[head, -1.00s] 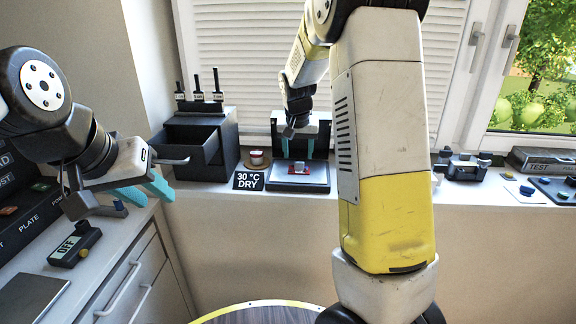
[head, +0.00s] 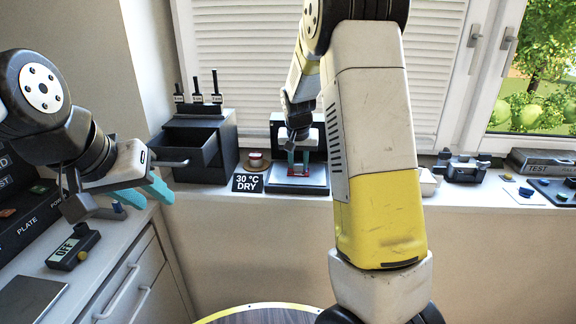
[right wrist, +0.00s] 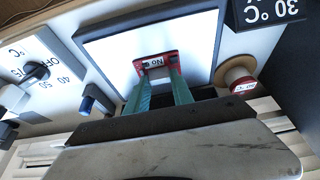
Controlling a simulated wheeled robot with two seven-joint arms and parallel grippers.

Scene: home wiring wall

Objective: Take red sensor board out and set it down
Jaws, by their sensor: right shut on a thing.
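The red sensor board (head: 299,174) is on or just above the white plate of a black-framed unit (head: 318,181) on the sill. In the right wrist view the board (right wrist: 174,63) shows a red edge and a grey module with a small label. My right gripper (head: 298,163) points down with its teal fingers shut on the board; the fingers (right wrist: 160,88) hide part of it. I cannot tell whether the board is clear of the plate. My left gripper (head: 147,192) is open and empty at the left, above the side counter.
A "30 °C DRY" sign (head: 248,183) and a small red-and-white jar (head: 256,160) stand left of the unit. Beyond them is a dark box with an open drawer (head: 190,150). An "OFF" device (head: 73,247) lies on the left counter.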

